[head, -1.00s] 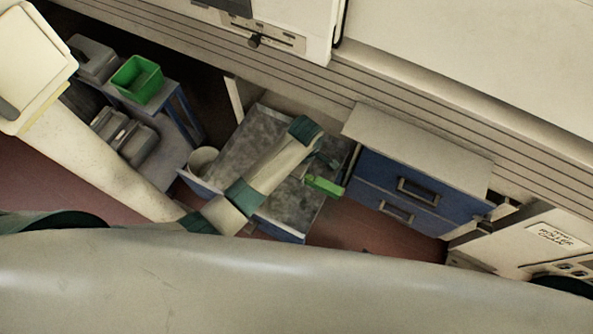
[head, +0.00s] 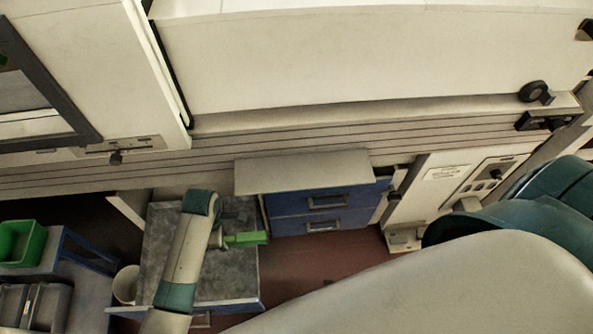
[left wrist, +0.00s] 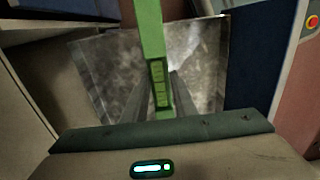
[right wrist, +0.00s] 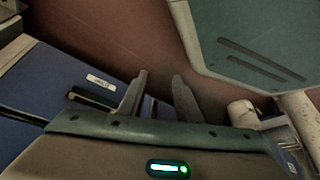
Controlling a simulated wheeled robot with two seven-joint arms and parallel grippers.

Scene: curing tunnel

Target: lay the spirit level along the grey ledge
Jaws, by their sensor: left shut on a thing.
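The spirit level is a bright green bar (head: 245,239). My left gripper (head: 222,240) is shut on it, above or beside the mottled grey worktop; the gap is hard to judge. In the left wrist view the level (left wrist: 149,35) runs from between the fingers (left wrist: 157,100) toward the top edge, over the worktop. A long, pale grey ribbed ledge (head: 215,155) seems to run under the white machine; I cannot tell for sure that it is the grey ledge. My right gripper (right wrist: 160,82) is open and empty, seen only in the right wrist view.
A blue drawer cabinet (head: 318,205) with a pale top (head: 303,172) stands right of the worktop (head: 215,283). A white pot (head: 126,285), a green bin (head: 20,243) and grey bins (head: 33,305) are at the left. A control panel (head: 490,178) is at the right.

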